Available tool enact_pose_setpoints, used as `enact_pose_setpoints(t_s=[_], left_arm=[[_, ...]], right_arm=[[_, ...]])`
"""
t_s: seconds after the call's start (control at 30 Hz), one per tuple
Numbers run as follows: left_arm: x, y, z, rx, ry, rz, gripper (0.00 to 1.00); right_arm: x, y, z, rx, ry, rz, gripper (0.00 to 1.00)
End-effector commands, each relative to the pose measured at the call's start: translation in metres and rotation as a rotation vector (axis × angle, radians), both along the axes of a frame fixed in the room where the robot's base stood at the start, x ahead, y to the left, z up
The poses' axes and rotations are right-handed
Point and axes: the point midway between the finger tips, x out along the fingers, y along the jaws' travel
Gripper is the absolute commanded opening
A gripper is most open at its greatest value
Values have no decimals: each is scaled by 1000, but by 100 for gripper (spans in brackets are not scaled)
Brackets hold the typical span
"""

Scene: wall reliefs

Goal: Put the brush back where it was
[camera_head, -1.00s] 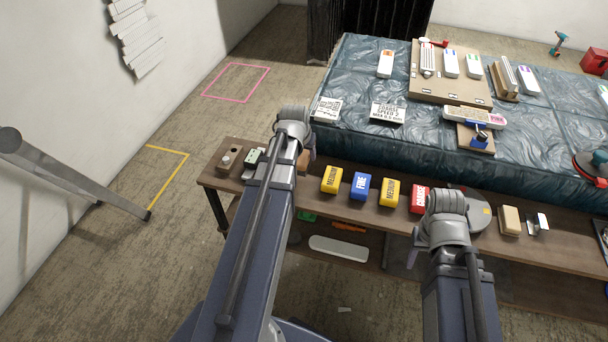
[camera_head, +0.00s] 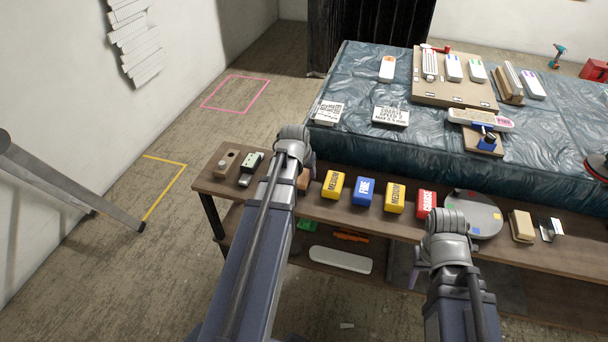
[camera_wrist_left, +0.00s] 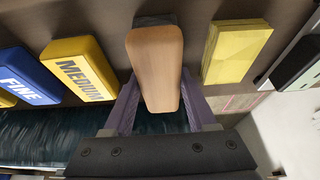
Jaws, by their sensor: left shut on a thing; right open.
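The brush (camera_wrist_left: 155,60) has a light wooden handle and sits between my left gripper's two purple fingers (camera_wrist_left: 158,112) in the left wrist view. My left gripper is shut on it. In the head view a small brown part of the brush (camera_head: 304,180) shows beside my left wrist, over the wooden bench shelf (camera_head: 335,208). My left fingers are mostly hidden there by my arm. I cannot tell whether the brush touches the shelf. My right gripper (camera_head: 416,276) is open and empty in front of the shelf edge, its fingers partly hidden by the wrist.
Yellow medium (camera_head: 333,184), blue fine (camera_head: 363,191) and red coarse (camera_head: 426,204) blocks stand right of the brush. A yellow block (camera_wrist_left: 236,50) is on its other side. A grey disc (camera_head: 478,216) lies further right. A blue-covered table (camera_head: 360,140) stands behind.

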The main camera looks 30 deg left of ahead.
Motion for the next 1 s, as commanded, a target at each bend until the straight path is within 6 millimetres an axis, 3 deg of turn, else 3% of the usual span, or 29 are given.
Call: enact_pose_setpoints(t_s=[0.17, 0.2, 0.43, 0.77, 1.0], left_arm=[[0, 0, -4, 0, 0, 0, 13], [0, 0, -3, 0, 0, 0, 59], [0, 0, -3, 0, 0, 0, 85], [0, 0, -1, 0, 0, 0, 87], [-4, -1, 13, 0, 0, 0, 87]], right_arm=[[0, 0, -4, 0, 0, 0, 50], [0, 0, -3, 0, 0, 0, 50], [0, 0, -3, 0, 0, 0, 50], [0, 0, -1, 0, 0, 0, 50], [0, 0, 13, 0, 0, 0, 50]])
